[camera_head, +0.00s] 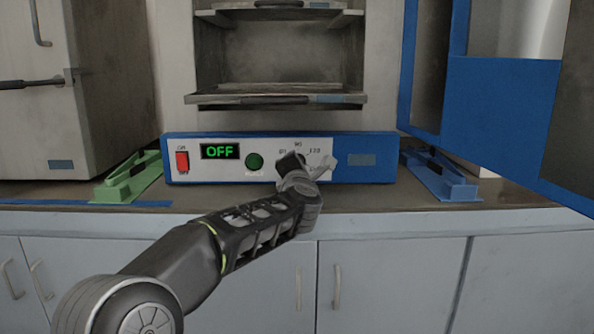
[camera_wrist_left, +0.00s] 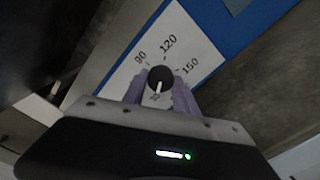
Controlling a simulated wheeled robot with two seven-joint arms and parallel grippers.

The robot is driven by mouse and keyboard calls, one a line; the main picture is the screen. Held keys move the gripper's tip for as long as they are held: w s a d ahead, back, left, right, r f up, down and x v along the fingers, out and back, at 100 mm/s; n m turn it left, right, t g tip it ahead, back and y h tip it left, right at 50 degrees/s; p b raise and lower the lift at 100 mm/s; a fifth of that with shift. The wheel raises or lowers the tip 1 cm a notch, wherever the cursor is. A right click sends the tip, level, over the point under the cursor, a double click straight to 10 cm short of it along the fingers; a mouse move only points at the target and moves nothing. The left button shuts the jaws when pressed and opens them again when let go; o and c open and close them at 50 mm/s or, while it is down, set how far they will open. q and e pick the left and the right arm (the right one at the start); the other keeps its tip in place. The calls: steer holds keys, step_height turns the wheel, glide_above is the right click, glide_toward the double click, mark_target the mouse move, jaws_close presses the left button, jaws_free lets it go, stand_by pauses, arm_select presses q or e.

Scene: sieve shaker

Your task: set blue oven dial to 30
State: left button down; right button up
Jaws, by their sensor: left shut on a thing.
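The blue oven's control panel (camera_head: 375,160) runs under the open chamber, with a blue frame and a white face. Its black round dial (camera_wrist_left: 160,78) has a white pointer, which points down toward the gripper in the left wrist view. Printed numbers around it include 120 and 150; the marking near the pointer's tip is too small to read. My left gripper (camera_wrist_left: 158,100) is shut on the dial, its purple-grey fingers on either side. In the head view, my left gripper (camera_head: 298,165) hides most of the dial. My right gripper is not in view.
The panel also has a green "OFF" display (camera_head: 219,151), a red switch (camera_head: 182,162) and a green button (camera_head: 254,161). A green stand (camera_head: 130,180) is at left, and a blue stand (camera_head: 440,178) at right. The oven's blue door (camera_head: 500,120) stands open at right.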

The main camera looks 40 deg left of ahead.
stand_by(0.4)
arm_select(q)
steer(key=c, duration=1)
jaws_free()
steer(key=p+v, duration=0.1)
steer(key=v, duration=0.6)
steer(key=shift+s+d, duration=0.3)
